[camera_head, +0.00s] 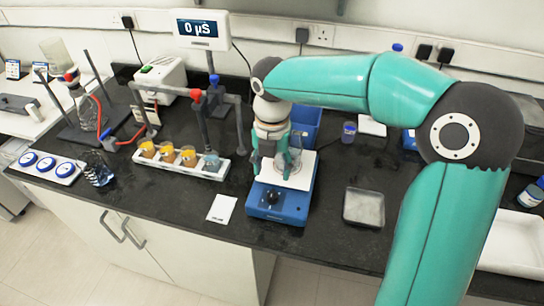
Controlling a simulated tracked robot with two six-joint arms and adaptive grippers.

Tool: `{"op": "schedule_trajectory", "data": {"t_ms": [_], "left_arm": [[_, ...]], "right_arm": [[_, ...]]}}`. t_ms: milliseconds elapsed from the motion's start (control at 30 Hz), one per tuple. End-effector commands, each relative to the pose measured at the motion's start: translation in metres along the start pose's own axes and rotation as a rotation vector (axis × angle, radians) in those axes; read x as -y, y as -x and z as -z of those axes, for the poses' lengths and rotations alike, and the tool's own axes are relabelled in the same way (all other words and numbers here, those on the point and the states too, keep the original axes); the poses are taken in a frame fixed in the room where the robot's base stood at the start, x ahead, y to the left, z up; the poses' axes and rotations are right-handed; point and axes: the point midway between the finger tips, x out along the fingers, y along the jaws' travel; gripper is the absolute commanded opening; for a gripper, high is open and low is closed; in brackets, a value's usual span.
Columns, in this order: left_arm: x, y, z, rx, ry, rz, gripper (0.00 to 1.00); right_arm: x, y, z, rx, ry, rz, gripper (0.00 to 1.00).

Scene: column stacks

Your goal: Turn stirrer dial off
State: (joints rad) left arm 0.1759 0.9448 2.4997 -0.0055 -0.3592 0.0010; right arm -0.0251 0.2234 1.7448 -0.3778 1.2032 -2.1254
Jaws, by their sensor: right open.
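The stirrer (299,206) is a blue box with a white top plate (300,181), standing near the front edge of the dark bench. Its black dial (272,197) is on the sloped front face; its exact setting is too small to read. A clear glass vessel (293,163) stands on the plate, partly hidden by my right gripper. My right gripper (268,170) points down over the left part of the stirrer, just above and behind the dial. It is open with nothing seen between its fingers, and it looks apart from the dial. My left gripper is not in view.
A white rack (178,169) with amber-filled cups stands left of the stirrer. A meter display (202,29) reads 0 µS. A blue bin (306,122) stands behind.

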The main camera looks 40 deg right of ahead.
Motion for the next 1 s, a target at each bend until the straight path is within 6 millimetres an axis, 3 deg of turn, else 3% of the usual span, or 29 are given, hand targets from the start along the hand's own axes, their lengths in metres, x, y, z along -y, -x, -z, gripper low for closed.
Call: {"op": "schedule_trajectory", "data": {"t_ms": [100,300,1000], "left_arm": [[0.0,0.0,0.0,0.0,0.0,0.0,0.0],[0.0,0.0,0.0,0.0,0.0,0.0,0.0],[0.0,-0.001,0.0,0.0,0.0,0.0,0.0]], "right_arm": [[-0.001,0.019,-0.001,0.002,0.0,-0.003,0.56],[0.0,0.033,0.0,0.0,0.0,-0.001,0.56],[-0.002,0.034,0.001,0.0,0.005,0.0,0.56]]}}
